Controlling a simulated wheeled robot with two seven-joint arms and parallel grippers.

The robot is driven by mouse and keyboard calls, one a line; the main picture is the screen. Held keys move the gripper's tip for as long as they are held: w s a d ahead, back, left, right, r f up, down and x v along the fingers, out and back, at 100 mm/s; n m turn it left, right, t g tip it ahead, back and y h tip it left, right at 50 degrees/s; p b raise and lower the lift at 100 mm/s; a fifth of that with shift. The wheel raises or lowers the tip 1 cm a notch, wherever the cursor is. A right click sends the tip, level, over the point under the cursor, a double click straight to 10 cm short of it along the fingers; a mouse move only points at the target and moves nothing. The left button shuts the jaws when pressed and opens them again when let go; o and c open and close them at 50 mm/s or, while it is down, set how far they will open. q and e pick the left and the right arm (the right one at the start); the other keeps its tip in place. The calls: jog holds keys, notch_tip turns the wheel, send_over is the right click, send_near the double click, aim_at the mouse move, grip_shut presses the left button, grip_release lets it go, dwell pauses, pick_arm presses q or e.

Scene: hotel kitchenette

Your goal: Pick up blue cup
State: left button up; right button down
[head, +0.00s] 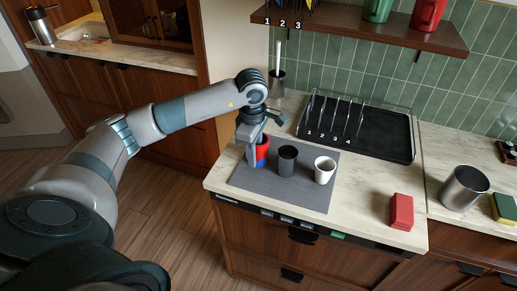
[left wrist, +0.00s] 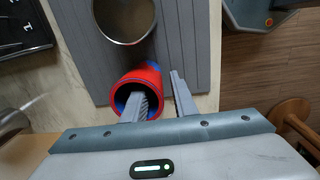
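A red and blue cup (head: 263,152) stands at the left end of a grey mat (head: 305,199). In the left wrist view the cup (left wrist: 124,82) shows a red outside and a blue inside. My left gripper (head: 254,155) is down at this cup. In the left wrist view its fingers (left wrist: 160,98) are apart: one reaches into the cup's mouth, the other is outside the wall, with a small gap showing. A dark grey cup (head: 287,161) and a white cup (head: 324,171) stand to the right on the mat. My right gripper is not in view.
A black dish rack (head: 385,143) lies behind the mat. A red block (head: 401,211), a metal canister (head: 464,187) and a sponge (head: 504,208) are to the right. A shelf (head: 370,32) with mugs hangs above. The counter between mat and red block is clear.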

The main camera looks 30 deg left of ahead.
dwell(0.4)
pick_arm(q)
grip_shut()
jog(key=shift+w+r+b, duration=0.1)
jog(key=shift+r+b, duration=0.2)
jog(key=shift+r, duration=0.15)
notch_tip(320, 180, up, 8)
jog(key=b, duration=0.3)
jog(key=shift+r, duration=0.55)
jog(key=shift+f, duration=0.1)
